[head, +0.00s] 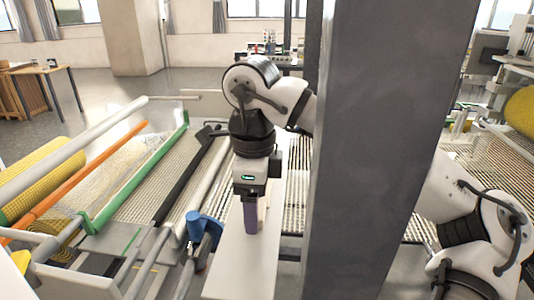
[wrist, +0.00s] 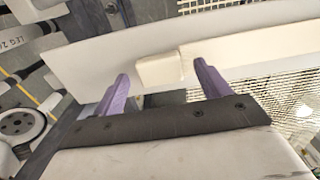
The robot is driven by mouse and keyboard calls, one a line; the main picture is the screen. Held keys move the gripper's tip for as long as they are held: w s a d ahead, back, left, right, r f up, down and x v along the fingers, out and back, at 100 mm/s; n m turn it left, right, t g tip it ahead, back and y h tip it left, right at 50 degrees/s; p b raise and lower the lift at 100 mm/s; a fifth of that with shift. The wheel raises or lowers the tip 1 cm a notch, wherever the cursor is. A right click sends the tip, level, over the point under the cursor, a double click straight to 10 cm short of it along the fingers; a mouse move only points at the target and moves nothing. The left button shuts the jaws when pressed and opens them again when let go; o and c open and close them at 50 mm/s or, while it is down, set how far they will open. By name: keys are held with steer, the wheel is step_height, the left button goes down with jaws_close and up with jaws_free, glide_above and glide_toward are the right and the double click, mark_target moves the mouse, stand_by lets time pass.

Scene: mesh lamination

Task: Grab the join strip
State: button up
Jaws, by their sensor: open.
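A pale cream piece, which looks like the join strip (wrist: 160,69), lies on a white ledge in the wrist view, beyond and between my two purple fingers. Its right part runs on toward the right; I cannot tell whether it is all one piece. My gripper (wrist: 161,72) is open, with its fingers apart on either side of the piece's near end and no clear contact. In the head view my gripper (head: 251,222) points down over the white ledge (head: 238,267). A cream bit shows just behind the fingers there, mostly hidden by them.
A blue clamp-like part (head: 199,225) stands close left of the ledge. A green bar (head: 135,172), an orange bar (head: 75,180) and a yellow mesh roll (head: 45,185) lie further left. My dark column blocks the view right of centre.

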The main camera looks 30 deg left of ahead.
steer(key=shift+f, duration=0.25)
steer(key=c, duration=1.1)
steer(key=shift+o, duration=0.2)
steer(key=shift+r, duration=0.15)
